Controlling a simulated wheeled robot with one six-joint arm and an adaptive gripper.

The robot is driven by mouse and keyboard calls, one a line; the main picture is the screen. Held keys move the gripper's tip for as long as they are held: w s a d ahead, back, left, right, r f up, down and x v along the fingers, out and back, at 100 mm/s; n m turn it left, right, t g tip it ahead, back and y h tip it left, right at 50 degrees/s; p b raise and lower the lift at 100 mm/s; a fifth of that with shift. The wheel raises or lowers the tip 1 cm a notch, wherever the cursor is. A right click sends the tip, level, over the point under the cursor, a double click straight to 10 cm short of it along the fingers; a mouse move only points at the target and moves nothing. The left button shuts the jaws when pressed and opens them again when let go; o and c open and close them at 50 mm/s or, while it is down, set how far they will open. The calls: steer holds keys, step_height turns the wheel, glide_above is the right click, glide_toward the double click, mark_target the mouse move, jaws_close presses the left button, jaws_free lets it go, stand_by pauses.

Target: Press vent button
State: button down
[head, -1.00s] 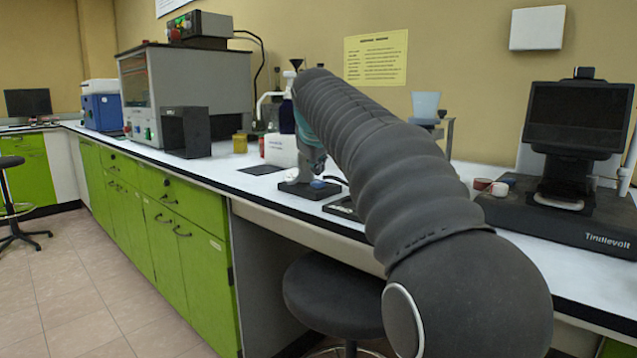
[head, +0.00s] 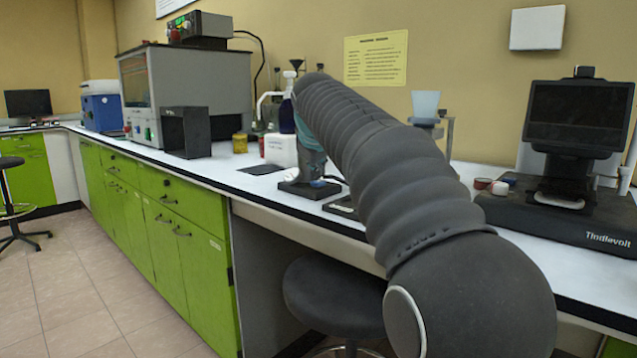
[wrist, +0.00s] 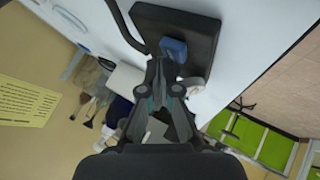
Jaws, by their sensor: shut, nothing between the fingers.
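A blue button (wrist: 173,49) sits on a dark square base (wrist: 190,25) on the white bench in the wrist view. In the head view the base (head: 308,189) stands near the front edge of the bench, with a bit of the blue button (head: 318,184) showing. My gripper (wrist: 166,72) is shut and empty. In the wrist view its fingertips point at the base and overlap the lower edge of the button. I cannot tell whether they touch it. In the head view my arm hides much of the area around the base.
A white box (head: 281,150) and a dark bottle (head: 287,117) stand behind the base. A dark box (head: 186,132) and a large grey instrument (head: 215,85) are further left. A monitor unit (head: 578,118) stands at the right. A black stool (head: 335,297) is below the bench.

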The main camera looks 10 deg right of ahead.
mark_target(318, 182)
steer(key=shift+f+b, duration=0.3)
steer(key=shift+f, duration=0.2)
stand_by(0.6)
steer(key=shift+r, duration=0.1)
steer(key=shift+r+p, duration=0.85)
steer(key=shift+p, duration=0.15)
step_height(318, 182, up, 5)
steer(key=p, duration=0.4)
stand_by(0.6)
